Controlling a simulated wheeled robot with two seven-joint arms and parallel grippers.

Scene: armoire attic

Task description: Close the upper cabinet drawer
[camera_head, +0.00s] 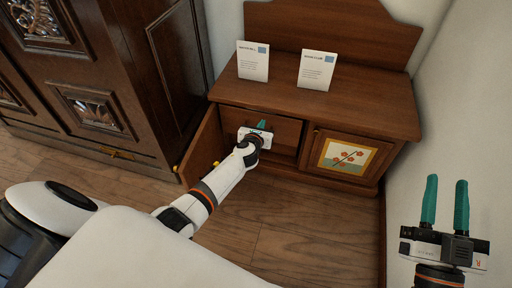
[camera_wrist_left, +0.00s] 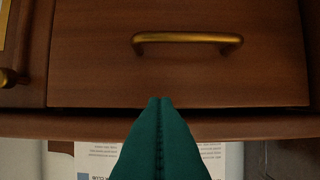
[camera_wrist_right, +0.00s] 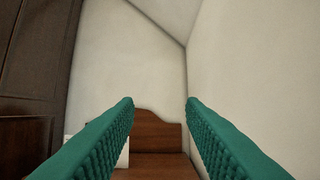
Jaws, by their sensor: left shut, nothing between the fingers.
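The wooden cabinet (camera_head: 340,108) stands against the back wall. Its upper drawer front (camera_head: 285,128) is on the left side under the top, partly hidden by my left gripper. In the left wrist view the drawer front (camera_wrist_left: 85,70) carries a brass bar handle (camera_wrist_left: 187,38). How far the drawer stands out is hard to tell. My left gripper (camera_head: 262,124) is shut and empty, its fingertips (camera_wrist_left: 160,100) close to the drawer front's edge near the cabinet top; contact is not clear. My right gripper (camera_head: 446,181) is open and empty, at the right, away from the cabinet.
The cabinet's left door (camera_head: 203,145) stands open, swung out beside my left arm. The right door (camera_head: 345,157) with a flower picture is shut. Two cards (camera_head: 253,61) (camera_head: 316,70) stand on top. A dark carved armoire (camera_head: 110,80) is at left, a wall (camera_head: 460,90) at right.

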